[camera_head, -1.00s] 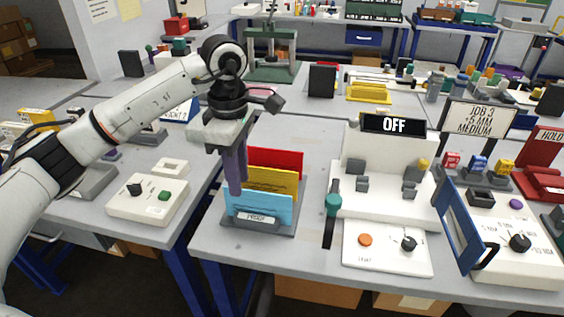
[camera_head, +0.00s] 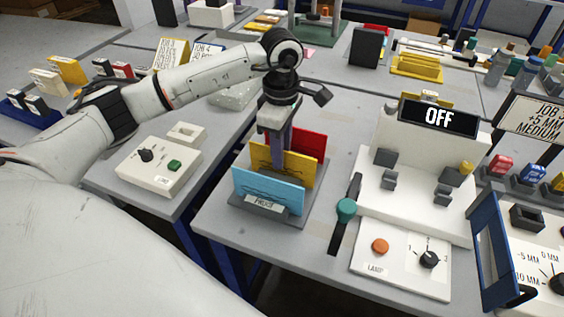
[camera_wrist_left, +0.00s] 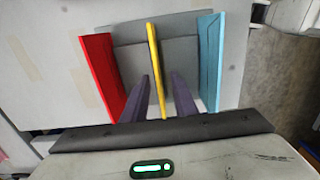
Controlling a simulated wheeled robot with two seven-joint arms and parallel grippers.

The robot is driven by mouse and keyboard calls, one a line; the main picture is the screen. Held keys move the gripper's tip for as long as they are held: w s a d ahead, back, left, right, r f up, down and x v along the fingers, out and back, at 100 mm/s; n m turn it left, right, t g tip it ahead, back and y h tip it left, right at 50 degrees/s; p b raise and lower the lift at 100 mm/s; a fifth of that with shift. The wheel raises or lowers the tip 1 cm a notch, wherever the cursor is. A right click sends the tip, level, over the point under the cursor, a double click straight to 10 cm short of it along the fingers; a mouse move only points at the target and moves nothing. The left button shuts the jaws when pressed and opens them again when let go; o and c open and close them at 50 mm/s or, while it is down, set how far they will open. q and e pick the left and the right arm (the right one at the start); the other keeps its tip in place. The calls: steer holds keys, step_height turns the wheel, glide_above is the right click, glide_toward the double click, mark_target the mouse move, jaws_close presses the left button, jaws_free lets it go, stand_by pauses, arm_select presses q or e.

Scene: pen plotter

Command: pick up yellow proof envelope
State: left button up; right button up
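The yellow proof envelope (camera_head: 299,172) stands upright in a grey rack (camera_head: 263,206) labelled PROOF, between a blue envelope (camera_head: 266,191) in front and a red one (camera_head: 314,146) behind. My left gripper (camera_head: 279,172) points down over the rack at the yellow envelope. In the left wrist view the yellow envelope (camera_wrist_left: 154,62) shows edge-on between the two purple fingers (camera_wrist_left: 160,88). A gap shows on each side, so the fingers are open around it and not clamped. The blue (camera_wrist_left: 209,60) and red (camera_wrist_left: 103,75) envelopes lie outside the fingers. My right gripper is not in view.
A white machine with an OFF display (camera_head: 438,117) stands right of the rack, with a teal-knobbed lever (camera_head: 346,208) on its near side. A control box (camera_head: 159,166) sits on the left table. Bare tabletop (camera_head: 300,265) lies in front of the rack.

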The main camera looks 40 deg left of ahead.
arm_select(q)
steer(key=shift+w+f, duration=0.1)
steer(key=shift+f, duration=1.15)
jaws_close()
